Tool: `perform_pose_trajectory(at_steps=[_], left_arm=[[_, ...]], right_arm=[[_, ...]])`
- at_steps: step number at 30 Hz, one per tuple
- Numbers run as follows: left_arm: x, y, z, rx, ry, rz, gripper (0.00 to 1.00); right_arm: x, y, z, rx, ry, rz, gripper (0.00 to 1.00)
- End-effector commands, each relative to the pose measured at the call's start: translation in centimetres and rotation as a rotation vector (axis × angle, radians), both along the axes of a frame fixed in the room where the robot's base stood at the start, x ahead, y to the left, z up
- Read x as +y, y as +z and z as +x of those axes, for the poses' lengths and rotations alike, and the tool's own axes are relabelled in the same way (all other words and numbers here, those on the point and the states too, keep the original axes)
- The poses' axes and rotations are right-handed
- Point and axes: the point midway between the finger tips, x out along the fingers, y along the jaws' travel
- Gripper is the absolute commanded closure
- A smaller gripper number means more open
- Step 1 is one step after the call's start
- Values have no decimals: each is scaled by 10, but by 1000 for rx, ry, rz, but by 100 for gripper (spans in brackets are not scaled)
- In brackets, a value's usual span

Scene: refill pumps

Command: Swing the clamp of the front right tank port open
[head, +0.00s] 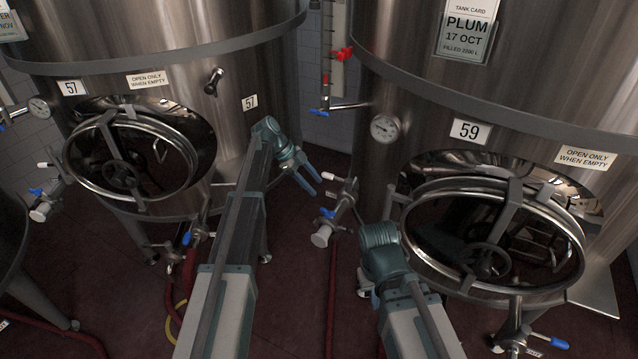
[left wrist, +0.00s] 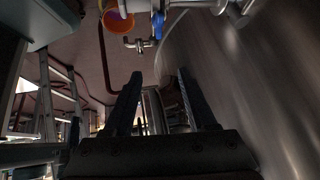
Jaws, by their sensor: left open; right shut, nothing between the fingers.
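The right tank (head: 340,150), numbered 59, has a port assembly on its left side. It has a pale capped end (head: 321,237), a blue lever (head: 327,212) and a white-tipped handle (head: 332,177). I cannot make out the clamp's state at this size. My left gripper (head: 313,185) is open and empty, just left of and above this assembly, apart from it. In the left wrist view its fingers (left wrist: 160,74) point toward pale fittings and a blue lever (left wrist: 157,25) at the top. My right forearm reaches in below the port; its fingers are hidden behind its own wrist.
Tank 59's round manway (head: 575,245) stands right of my right arm. The left tank (head: 185,80), numbered 57, has its own manway and a capped port (head: 40,212). A dial gauge (head: 384,128) sits above the port. Red hoses (head: 190,270) lie on the dark red floor between tanks.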

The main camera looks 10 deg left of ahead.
Motion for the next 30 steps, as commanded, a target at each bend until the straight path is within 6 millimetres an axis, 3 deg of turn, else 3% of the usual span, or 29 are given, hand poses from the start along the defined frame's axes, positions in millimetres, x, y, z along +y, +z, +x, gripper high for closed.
perform_pose_trajectory(at_steps=[20,23,30], left_arm=[[-1,4,-6,14,11,8,43],[-19,-1,-31,77,65,48,43],[-79,-23,-145,337,418,283,43]], right_arm=[[0,5,0,0,0,0,100],[0,5,0,0,0,0,100],[0,5,0,0,0,0,100]])
